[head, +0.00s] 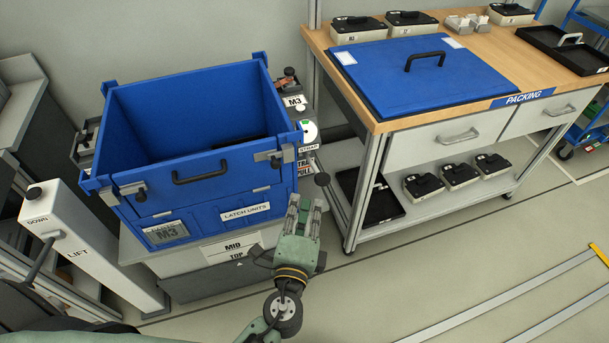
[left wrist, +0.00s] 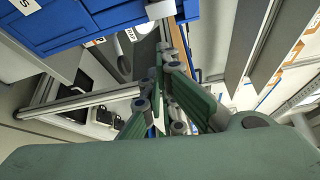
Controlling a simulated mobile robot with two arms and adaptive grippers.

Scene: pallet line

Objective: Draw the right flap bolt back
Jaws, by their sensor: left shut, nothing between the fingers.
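A blue crate (head: 190,166) stands on a grey stand, its front flap carrying a black handle and a "LATCH UNITS" label. The right flap bolt (head: 275,156), a pale metal piece with a dark knob, sits at the crate's right front corner. The left flap bolt (head: 133,188) sits at the left front corner. My left gripper (head: 305,203) is shut and empty, apart from the crate, in front of its right corner and below the right bolt. In the left wrist view its fingers (left wrist: 165,85) are together, with the blue crate (left wrist: 75,22) at upper left. My right gripper is not in view.
A packing table (head: 317,38) with a blue lid (head: 420,75) stands to the right, its near leg close to my left gripper. A lift post (head: 85,245) stands left of the crate. Knobs and a round dial (head: 309,131) are behind the crate's right side.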

